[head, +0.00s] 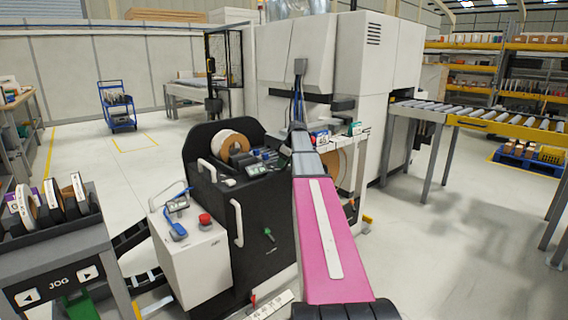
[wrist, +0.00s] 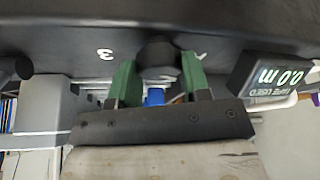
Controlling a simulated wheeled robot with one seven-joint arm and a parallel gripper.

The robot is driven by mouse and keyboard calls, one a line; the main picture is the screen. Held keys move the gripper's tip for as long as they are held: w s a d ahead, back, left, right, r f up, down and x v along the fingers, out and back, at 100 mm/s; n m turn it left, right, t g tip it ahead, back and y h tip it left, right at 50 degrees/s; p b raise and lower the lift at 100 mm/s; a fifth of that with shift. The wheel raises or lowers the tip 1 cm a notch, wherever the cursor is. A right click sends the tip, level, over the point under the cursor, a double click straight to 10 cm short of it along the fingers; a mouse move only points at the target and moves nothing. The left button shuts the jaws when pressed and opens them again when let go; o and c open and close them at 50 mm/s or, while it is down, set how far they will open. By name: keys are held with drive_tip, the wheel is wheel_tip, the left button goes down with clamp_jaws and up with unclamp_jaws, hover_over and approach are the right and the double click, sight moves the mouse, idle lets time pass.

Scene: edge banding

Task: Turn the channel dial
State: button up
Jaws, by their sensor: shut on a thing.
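The channel dial (wrist: 157,50) is a dark round knob on a black panel, at the top middle of the wrist view. My gripper (wrist: 159,66) has green fingers on either side of the dial and is shut on it. A white "3" (wrist: 105,54) is marked on the panel beside the dial, inverted in this view. The fingers and dark palm hide part of the dial, and I cannot tell where any pointer on it stands. In the head view my arm reaches to the black machine (head: 262,212), and I cannot make out the dial there.
A display (wrist: 278,72) reading "0.0 m" sits close beside the right finger, inverted. On the black machine are a tape roll (head: 231,144) and handles. A white box with a red button (head: 205,219) stands at its left. A rack of rolls (head: 50,208) is at far left.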

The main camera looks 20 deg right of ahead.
idle(0.4)
drive_tip(key=o, duration=0.9)
drive_tip(key=v, duration=1)
drive_tip(key=shift+d+r, duration=0.15)
drive_tip(key=shift+r, duration=0.2)
drive_tip(key=shift+s, duration=0.1)
